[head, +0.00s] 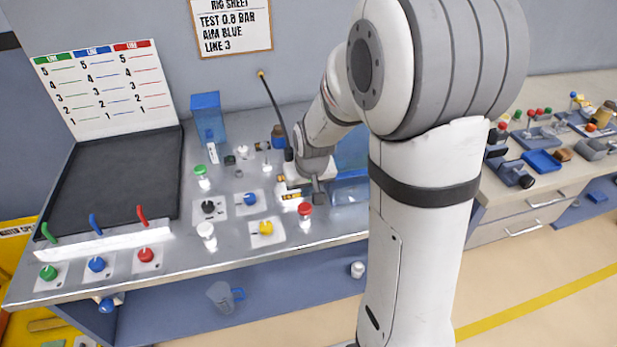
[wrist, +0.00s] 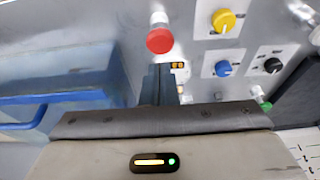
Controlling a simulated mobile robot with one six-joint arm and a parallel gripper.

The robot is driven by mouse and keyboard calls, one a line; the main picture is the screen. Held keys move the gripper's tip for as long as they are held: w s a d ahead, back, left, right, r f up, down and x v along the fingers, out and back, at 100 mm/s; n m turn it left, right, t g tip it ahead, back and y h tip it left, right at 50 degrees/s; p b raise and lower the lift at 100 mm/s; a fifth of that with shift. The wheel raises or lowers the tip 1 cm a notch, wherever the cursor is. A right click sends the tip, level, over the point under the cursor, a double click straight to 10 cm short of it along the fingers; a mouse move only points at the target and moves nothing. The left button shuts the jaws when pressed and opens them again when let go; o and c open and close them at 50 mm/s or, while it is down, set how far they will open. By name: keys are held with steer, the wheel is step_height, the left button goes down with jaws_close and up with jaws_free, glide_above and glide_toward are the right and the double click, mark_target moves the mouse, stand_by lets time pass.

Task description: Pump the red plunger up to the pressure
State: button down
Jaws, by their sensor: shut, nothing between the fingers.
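The red plunger (head: 305,211) stands upright on the steel bench top, with a round red cap on a white body. In the wrist view the red cap (wrist: 159,40) lies just beyond my fingertips. My gripper (head: 318,196) is shut and empty, close behind and to the right of the plunger in the head view. Its dark fingers also show in the wrist view (wrist: 158,80), apart from the cap in the picture; I cannot tell its height over the cap. A small orange-lit display (wrist: 178,65) is partly visible beside the fingers; its reading is too small to tell.
A rig sheet (head: 232,24) on the wall reads "TEST 0.8 BAR, AIM BLUE, LINE 3". Yellow (head: 266,228), blue (head: 250,199) and black (head: 208,207) knobs sit left of the plunger. A white-capped post (head: 206,231) and green-capped post (head: 201,171) stand further left.

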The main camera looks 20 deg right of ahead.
steer(key=v, duration=0.5)
steer(key=shift+r+b, duration=0.3)
stand_by(1.4)
steer(key=s+r, duration=0.3)
steer(key=s, duration=0.6)
steer(key=s+r, duration=0.4)
steer(key=s, duration=0.5)
steer(key=shift+s, duration=0.35)
steer(key=shift+a, duration=0.1)
